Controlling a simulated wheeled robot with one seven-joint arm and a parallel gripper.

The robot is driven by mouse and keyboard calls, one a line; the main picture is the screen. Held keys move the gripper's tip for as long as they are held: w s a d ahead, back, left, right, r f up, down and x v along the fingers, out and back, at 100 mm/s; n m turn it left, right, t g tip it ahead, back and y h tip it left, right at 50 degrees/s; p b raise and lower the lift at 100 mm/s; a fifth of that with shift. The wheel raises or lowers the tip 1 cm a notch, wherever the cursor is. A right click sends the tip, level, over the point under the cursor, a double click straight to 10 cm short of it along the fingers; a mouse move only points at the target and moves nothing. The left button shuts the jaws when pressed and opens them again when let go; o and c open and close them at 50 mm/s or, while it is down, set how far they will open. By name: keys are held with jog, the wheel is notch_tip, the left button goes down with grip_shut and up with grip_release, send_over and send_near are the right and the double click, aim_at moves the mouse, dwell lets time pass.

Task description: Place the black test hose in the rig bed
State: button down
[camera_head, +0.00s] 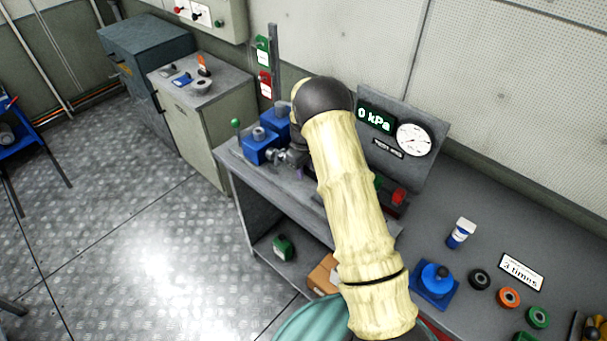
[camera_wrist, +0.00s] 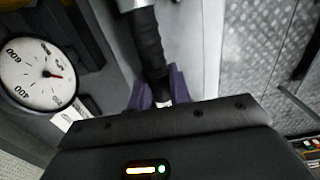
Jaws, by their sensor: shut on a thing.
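The black test hose (camera_wrist: 149,48) runs down the middle of the wrist view, with a silvery fitting at its upper end and a small pale part at its lower end. My gripper (camera_wrist: 160,88) is shut on it, with one purple finger on each side. In the head view my arm hides the hose and most of the gripper. The test rig's blue blocks (camera_head: 261,147) and silvery fittings (camera_head: 286,157) stand on the bench left of my arm. The rig bed cannot be made out clearly, and I cannot tell whether the hose touches it.
The gauge panel (camera_head: 408,137), reading 0 kPa, stands behind my arm; its dial (camera_wrist: 38,74) shows in the wrist view. A green-knobbed lever (camera_head: 236,123) rises at the bench's left. A blue-and-white bottle (camera_head: 461,232), blue stand (camera_head: 434,284) and several rings lie right.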

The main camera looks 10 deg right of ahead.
aim_at(304, 182)
jog(key=shift+f+p, duration=0.4)
jog(key=shift+f, duration=0.95)
jog(key=shift+f, duration=0.2)
jog(key=c, duration=1.3)
grip_release()
jog(key=shift+r, duration=0.1)
notch_tip(304, 182, up, 12)
jog(key=b, duration=0.3)
jog(key=shift+r, duration=0.1)
